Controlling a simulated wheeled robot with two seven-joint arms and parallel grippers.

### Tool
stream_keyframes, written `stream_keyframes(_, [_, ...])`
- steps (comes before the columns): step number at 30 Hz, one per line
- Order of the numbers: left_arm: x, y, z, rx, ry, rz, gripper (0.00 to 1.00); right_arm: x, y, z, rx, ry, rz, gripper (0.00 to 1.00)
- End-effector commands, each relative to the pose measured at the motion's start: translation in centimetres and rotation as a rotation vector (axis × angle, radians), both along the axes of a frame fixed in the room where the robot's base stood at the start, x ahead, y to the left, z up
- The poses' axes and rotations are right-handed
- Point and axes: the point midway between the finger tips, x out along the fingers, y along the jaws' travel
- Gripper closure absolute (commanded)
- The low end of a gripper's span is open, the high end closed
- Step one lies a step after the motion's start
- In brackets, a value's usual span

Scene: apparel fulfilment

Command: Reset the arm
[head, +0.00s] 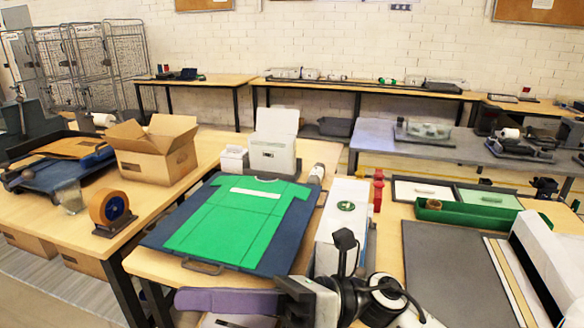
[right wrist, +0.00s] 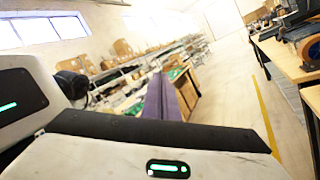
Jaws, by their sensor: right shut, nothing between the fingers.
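My right gripper (head: 188,299) is at the bottom of the head view, in front of the near table edge. Its purple fingers point left and lie together, with nothing between them. The fingers also show shut in the right wrist view (right wrist: 160,90). My right arm (head: 350,290) shows at the bottom centre, its links partly covering the tabletop. My left gripper and left arm are not in the head view.
A green shirt (head: 235,225) lies flat on a dark board (head: 160,238) just beyond my gripper. An open carton (head: 150,150), a tape dispenser (head: 110,210) and a white bin (head: 272,150) stand behind. A grey mat (head: 455,275) lies to the right.

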Motion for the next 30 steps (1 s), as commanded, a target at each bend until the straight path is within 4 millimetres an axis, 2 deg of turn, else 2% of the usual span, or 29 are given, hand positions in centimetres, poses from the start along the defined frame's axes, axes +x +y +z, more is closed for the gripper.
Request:
stream_keyframes(1, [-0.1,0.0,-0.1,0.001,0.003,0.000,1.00,1.3,-0.6,-0.1,0.082,0.184,-0.069,1.00])
stream_keyframes(2, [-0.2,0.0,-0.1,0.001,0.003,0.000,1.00,2.3,-1.1,-0.2,0.128,0.289,-0.109,1.00])
stream_keyframes(5, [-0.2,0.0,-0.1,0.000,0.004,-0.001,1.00,5.9,-3.8,-2.0,0.276,0.648,-0.244,1.00])
stream_keyframes(8, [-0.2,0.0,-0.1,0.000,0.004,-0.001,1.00,8.9,-7.6,-6.4,0.420,1.014,-0.377,1.00])
stream_keyframes(9, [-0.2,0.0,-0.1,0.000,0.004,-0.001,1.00,9.7,-9.3,-8.8,0.476,1.160,-0.432,1.00])
stream_keyframes(11, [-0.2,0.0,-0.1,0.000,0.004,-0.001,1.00,10.3,-11.8,-12.6,0.557,1.366,-0.508,1.00])
stream_keyframes(13, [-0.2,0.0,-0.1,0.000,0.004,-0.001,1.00,10.1,-14.5,-17.3,0.644,1.583,-0.591,1.00])
stream_keyframes(15, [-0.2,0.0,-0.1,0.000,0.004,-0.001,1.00,9.0,-17.1,-22.0,0.726,1.780,-0.672,1.00])
stream_keyframes(17, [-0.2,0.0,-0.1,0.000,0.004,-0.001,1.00,7.5,-19.0,-25.8,0.795,1.938,-0.737,1.00])
stream_keyframes(18, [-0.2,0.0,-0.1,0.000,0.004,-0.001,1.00,6.1,-20.2,-28.4,0.840,2.040,-0.783,1.00])
stream_keyframes(21, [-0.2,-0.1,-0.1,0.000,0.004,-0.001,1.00,2.1,-22.9,-34.0,0.951,2.267,-0.891,1.00])
stream_keyframes(25, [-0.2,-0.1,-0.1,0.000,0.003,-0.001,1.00,-3.5,-25.4,-39.3,1.074,2.494,-1.014,1.00])
stream_keyframes(27, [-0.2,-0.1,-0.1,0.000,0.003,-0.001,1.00,-5.9,-26.3,-41.1,1.125,2.578,-1.063,1.00])
stream_keyframes(30, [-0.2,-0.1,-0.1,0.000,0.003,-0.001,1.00,-8.3,-27.0,-42.6,1.174,2.655,-1.109,1.00])
